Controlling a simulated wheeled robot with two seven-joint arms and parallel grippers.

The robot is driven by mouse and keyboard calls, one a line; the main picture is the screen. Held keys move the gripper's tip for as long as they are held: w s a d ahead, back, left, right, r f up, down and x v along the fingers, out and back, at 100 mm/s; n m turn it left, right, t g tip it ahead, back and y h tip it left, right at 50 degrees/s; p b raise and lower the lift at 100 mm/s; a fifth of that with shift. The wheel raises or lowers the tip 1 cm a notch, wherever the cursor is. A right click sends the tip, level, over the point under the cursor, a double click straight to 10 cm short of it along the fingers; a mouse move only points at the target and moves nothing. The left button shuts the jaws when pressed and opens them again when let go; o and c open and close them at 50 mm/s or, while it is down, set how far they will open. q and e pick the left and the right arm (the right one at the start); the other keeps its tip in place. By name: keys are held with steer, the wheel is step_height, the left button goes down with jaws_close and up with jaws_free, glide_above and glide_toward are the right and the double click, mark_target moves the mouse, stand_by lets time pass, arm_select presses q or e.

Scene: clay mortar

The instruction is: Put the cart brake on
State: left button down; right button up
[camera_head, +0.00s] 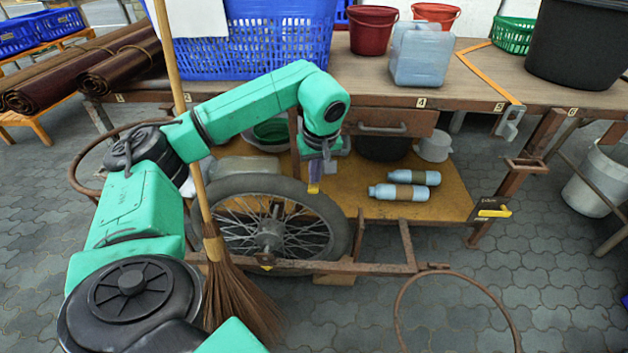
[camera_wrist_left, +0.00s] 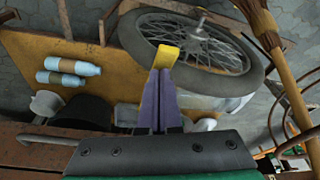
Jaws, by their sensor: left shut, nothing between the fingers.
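The cart (camera_head: 440,207) has a wooden top, a yellow-brown lower shelf and a spoked wheel (camera_head: 268,228). At its right front corner is a black plate with a yellow handle (camera_head: 493,212), which looks like the brake; its exact setting cannot be told. My left gripper (camera_head: 314,187) is in front of the lower shelf, above the wheel and well left of the yellow handle. The yellow handle is not visible there. My right gripper is out of view.
A broom (camera_head: 240,285) leans upright in front of the wheel, beside my left arm. Two blue-grey bottles (camera_head: 400,190) lie on the lower shelf. A rusty hoop (camera_head: 455,275) stands at the cart's front. Crates, buckets and a jug (camera_head: 421,55) crowd the top. Paving at the right front is clear.

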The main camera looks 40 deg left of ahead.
mark_target(316, 189)
arm_select(q)
steer(key=shift+f, duration=0.25)
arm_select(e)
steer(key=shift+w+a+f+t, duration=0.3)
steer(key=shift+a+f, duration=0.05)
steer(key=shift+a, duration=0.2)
arm_select(q)
steer(key=shift+f+b, duration=1.15)
steer(key=shift+f, duration=1.1)
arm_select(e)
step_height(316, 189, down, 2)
arm_select(q)
steer(key=shift+d+r+p, duration=0.15)
steer(key=shift+r+p, duration=0.1)
steer(key=shift+p, duration=0.1)
steer(key=shift+s+d+r+p, duration=0.15)
steer(key=shift+s+d+p, duration=0.25)
steer(key=shift+d, duration=0.15)
steer(key=shift+s+d+r+p, duration=0.15)
steer(key=shift+s+d+p, duration=0.1)
steer(key=shift+s+d, duration=0.2)
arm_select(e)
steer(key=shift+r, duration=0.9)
